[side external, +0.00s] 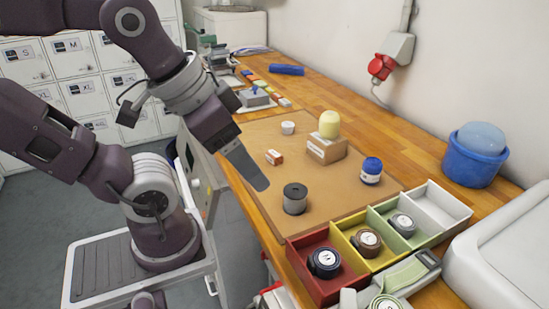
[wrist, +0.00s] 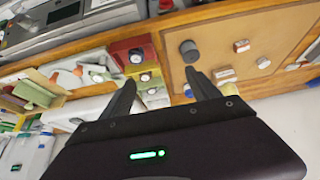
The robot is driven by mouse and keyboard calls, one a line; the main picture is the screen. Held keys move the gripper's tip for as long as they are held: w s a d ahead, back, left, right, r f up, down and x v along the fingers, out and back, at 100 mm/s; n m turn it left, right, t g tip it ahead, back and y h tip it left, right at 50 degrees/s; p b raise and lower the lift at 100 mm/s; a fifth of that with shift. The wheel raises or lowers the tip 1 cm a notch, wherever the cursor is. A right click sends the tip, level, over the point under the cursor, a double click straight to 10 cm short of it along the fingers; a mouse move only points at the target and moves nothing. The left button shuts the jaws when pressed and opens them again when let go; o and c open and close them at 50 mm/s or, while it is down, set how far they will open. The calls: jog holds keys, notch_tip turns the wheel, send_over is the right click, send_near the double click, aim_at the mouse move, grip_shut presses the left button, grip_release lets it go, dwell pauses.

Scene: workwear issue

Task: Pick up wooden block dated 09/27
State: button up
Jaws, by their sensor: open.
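The dates are too small to read, so I cannot tell which block is dated 09/27. My gripper (side external: 262,184) hangs above the mat's left edge, apart from both blocks. In the wrist view its fingers (wrist: 164,86) are spread and empty.
Coloured bins (side external: 318,287) with rolled belts line the front. A blue bucket (side external: 475,156) stands right.

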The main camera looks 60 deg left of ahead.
aim_at(279, 158)
jog(key=shift+c, duration=0.8)
jog(key=w+a+f+m+g+y, duration=0.2)
jog(key=w+a+f+m+y, duration=0.2)
jog(key=w+a+f+m, duration=0.1)
jog(key=w+a+f+m+g+y, duration=0.3)
jog(key=w+a+f+m+y, duration=0.1)
jog(key=w, duration=0.5)
jog(key=w+a+f+m+g+y, duration=0.3)
jog(key=w+a+f+m+y, duration=0.2)
jog(key=f, duration=0.4)
jog(key=shift+w+a+f+m, duration=0.2)
jog(key=shift+w+a+m, duration=0.6)
jog(key=shift+w+a, duration=0.55)
jog(key=x, duration=1.2)
jog(key=shift+a, duration=0.2)
grip_shut()
